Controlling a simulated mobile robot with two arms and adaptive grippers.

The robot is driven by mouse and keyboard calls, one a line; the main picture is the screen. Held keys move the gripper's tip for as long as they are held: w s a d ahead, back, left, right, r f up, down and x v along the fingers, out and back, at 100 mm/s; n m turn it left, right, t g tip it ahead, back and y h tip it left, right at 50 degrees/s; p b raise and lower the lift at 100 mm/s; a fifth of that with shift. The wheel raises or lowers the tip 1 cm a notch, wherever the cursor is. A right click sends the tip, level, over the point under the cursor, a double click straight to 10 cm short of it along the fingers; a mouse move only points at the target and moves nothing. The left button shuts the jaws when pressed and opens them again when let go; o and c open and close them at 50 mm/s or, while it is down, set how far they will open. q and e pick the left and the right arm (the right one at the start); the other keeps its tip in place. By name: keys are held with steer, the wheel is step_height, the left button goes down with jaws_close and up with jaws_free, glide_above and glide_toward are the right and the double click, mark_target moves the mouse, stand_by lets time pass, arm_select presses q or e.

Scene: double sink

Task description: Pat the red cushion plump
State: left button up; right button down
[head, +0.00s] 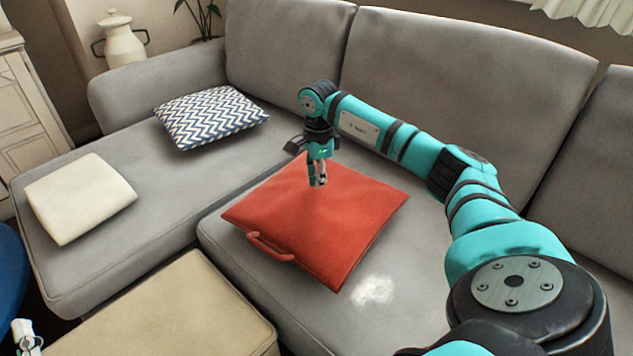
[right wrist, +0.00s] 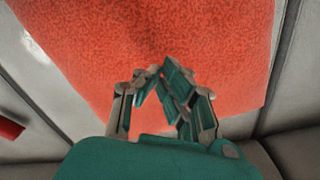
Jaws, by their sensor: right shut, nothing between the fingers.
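The red cushion (head: 335,228) lies flat on the grey sofa seat in the middle of the head view, with a red loop handle (head: 268,247) on its front edge. It fills much of the right wrist view (right wrist: 220,40). My right gripper (head: 318,184) is over the back part of the cushion, fingers pointing down. In the right wrist view its fingertips (right wrist: 160,76) meet with nothing between them. A dark shadow lies on the red cloth near the tips; I cannot tell whether they touch it. A small pale part, likely my left gripper (head: 25,335), shows at the bottom left corner.
A zigzag-patterned cushion (head: 211,116) and a cream cushion (head: 80,198) lie on the sofa's left section. A beige ottoman (head: 185,315) stands in front. A pale patch (head: 372,290) marks the seat right of the red cushion. The sofa back (head: 465,90) rises behind my right arm.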

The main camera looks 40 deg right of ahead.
steer(key=shift+f, duration=0.1)
stand_by(0.5)
steer(key=shift+f+b, duration=0.45)
steer(key=shift+f, duration=0.75)
steer(key=shift+r, duration=0.1)
steer(key=shift+r+p, duration=0.75)
steer(key=shift+p, duration=0.15)
arm_select(q)
steer(key=shift+w+a+f+g+y, duration=0.1)
steer(key=shift+w+f+g+y, duration=0.2)
steer(key=shift+f+g, duration=0.55)
steer(key=shift+w+a+f+g+y, duration=0.1)
steer(key=shift+w+f+g+y, duration=0.25)
steer(key=shift+f, duration=0.75)
arm_select(e)
steer(key=shift+r, duration=0.1)
arm_select(q)
steer(key=shift+s+r, duration=0.1)
